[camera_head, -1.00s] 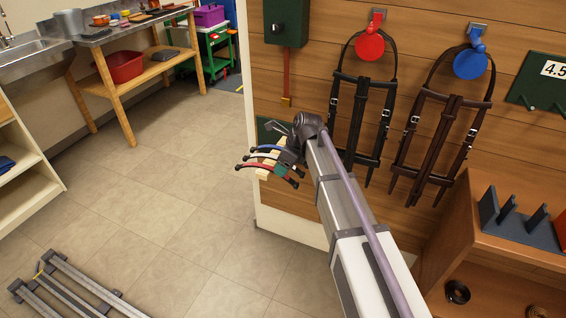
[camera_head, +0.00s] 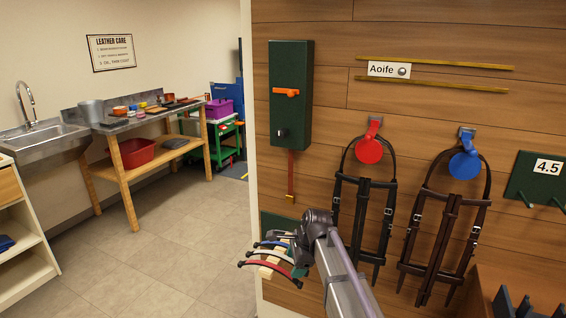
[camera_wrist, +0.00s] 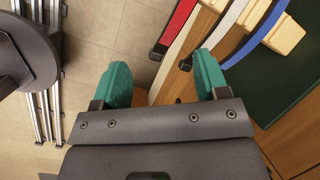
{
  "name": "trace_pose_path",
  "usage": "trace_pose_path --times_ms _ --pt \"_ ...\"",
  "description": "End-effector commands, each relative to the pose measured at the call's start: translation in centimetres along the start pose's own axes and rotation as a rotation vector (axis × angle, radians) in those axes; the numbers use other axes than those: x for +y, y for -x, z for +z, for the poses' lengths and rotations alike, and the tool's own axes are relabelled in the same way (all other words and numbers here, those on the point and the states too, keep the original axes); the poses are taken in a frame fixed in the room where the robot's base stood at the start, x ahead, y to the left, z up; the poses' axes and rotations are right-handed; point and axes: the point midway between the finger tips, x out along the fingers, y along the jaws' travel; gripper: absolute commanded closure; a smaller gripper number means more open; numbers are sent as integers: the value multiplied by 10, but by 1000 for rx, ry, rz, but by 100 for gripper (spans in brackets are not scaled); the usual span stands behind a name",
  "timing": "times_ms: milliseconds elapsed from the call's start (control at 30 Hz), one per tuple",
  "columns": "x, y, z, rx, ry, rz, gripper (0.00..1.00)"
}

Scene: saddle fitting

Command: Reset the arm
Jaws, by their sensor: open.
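My gripper (camera_wrist: 163,78) is open, with its two green fingertips apart and nothing between them in the wrist view. In the head view, my gripper (camera_head: 297,265) is at the lower middle, right beside the curved strips on the wooden blocks. A red strip (camera_wrist: 176,28), a white strip (camera_wrist: 218,25) and a blue strip (camera_wrist: 258,35) lie on pale blocks beyond the right fingertip. The right fingertip is close to the white strip; whether they touch is unclear.
Two bridles (camera_head: 361,215) hang from a red hook (camera_head: 369,150) and a blue hook (camera_head: 464,165) right of my arm. A green wall box (camera_head: 291,95) is above. A workbench (camera_head: 150,113) and sink (camera_head: 40,138) stand far left. The floor (camera_head: 170,260) between is clear.

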Motion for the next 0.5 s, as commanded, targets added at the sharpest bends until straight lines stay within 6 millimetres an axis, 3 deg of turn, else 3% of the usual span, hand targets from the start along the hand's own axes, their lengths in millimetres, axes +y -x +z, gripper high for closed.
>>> trace_pose_path --times_ms 33,100,300,400,500 --pt "25 4 -4 24 195 24 32" --pt "56 10 -14 55 486 66 32" --pt "145 31 -44 92 1139 216 32" --pt "201 45 -60 90 1384 306 32" --pt "257 60 -77 108 1392 351 32"
